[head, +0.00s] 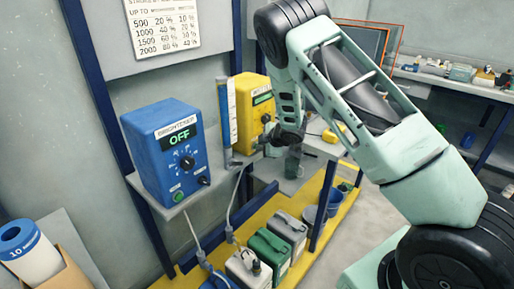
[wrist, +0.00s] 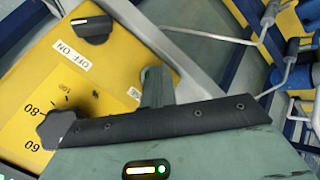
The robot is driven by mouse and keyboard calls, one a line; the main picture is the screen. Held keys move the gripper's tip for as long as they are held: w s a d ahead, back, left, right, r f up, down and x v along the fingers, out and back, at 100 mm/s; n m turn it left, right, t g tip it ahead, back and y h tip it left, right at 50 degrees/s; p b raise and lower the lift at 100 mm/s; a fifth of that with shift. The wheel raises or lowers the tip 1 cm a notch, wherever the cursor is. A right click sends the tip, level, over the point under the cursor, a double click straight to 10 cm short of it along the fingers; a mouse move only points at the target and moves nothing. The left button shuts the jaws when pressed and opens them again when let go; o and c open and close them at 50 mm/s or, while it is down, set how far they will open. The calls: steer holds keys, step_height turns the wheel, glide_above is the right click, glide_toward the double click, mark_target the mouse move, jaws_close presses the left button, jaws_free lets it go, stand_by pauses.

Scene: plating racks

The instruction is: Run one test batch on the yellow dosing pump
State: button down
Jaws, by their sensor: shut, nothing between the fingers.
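The yellow dosing pump (head: 254,112) stands on the shelf beyond the blue pump. Its display is too small to read in the head view. In the wrist view its yellow face (wrist: 30,85) fills the left. It carries a black switch knob (wrist: 92,25) above an "OFF ON" label, its white mark pointing left. A black lobed dial knob (wrist: 56,128) sits by a scale marked 60 and 80. My gripper (wrist: 156,86) is shut and empty, its fingers near the panel's right edge. In the head view my gripper (head: 284,138) is just right of the pump; contact is unclear.
A blue pump (head: 172,160) labelled brightener reads OFF. A wall chart (head: 165,25) lists 500 20 %, 1000 40 %, 1500 60 %, 2000 80 %. Below are hoses and several canisters (head: 268,248).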

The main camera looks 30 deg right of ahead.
steer(key=shift+s, duration=0.1)
steer(key=shift+s+d, duration=0.3)
steer(key=shift+s, duration=0.5)
steer(key=s, duration=0.1)
steer(key=s+d, duration=0.1)
steer(key=s, duration=0.1)
steer(key=s+b, duration=0.1)
steer(key=shift+s+d, duration=0.35)
stand_by(0.8)
